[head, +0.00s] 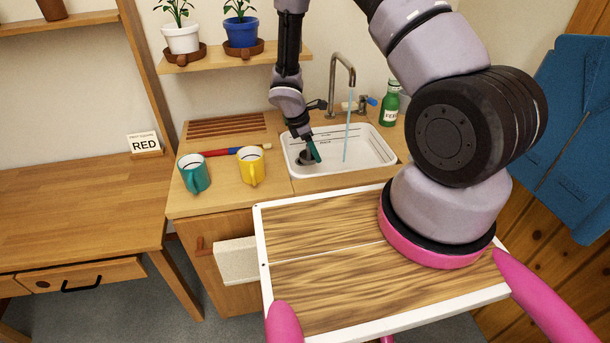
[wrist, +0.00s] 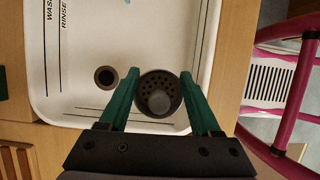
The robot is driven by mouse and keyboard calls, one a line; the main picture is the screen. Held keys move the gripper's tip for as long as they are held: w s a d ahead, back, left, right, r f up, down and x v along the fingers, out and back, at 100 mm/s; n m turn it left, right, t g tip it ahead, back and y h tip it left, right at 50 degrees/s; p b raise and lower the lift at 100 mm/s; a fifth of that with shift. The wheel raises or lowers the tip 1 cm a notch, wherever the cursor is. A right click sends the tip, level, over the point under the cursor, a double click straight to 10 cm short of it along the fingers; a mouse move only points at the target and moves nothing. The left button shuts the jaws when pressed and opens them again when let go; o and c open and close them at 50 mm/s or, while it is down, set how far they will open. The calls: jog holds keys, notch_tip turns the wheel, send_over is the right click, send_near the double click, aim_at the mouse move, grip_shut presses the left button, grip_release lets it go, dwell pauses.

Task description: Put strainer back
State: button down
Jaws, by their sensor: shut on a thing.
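The strainer (wrist: 150,82) is a dark round cup with small holes and a knob in its middle. My gripper (wrist: 158,74) has green fingers, one on each side of the strainer, and is shut on it. In the head view my gripper (head: 314,150) reaches down into the white sink (head: 374,163), with the dark strainer (head: 305,158) at its tips. The drain hole (wrist: 106,77) is a dark, open circle in the sink floor, left of the strainer in the wrist view. The strainer is apart from the hole; its height above the floor is hard to tell.
Water runs from the tap (head: 341,72) into the sink, right of my gripper. A green bottle (head: 390,105) stands behind right.

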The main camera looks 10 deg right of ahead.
aim_at(301, 160)
notch_tip(301, 160, down, 9)
jog(key=shift+r, duration=0.1)
dwell(0.3)
jog(key=shift+c, duration=0.4)
grip_release()
jog(key=v, duration=1.2)
jog(key=shift+r, duration=0.15)
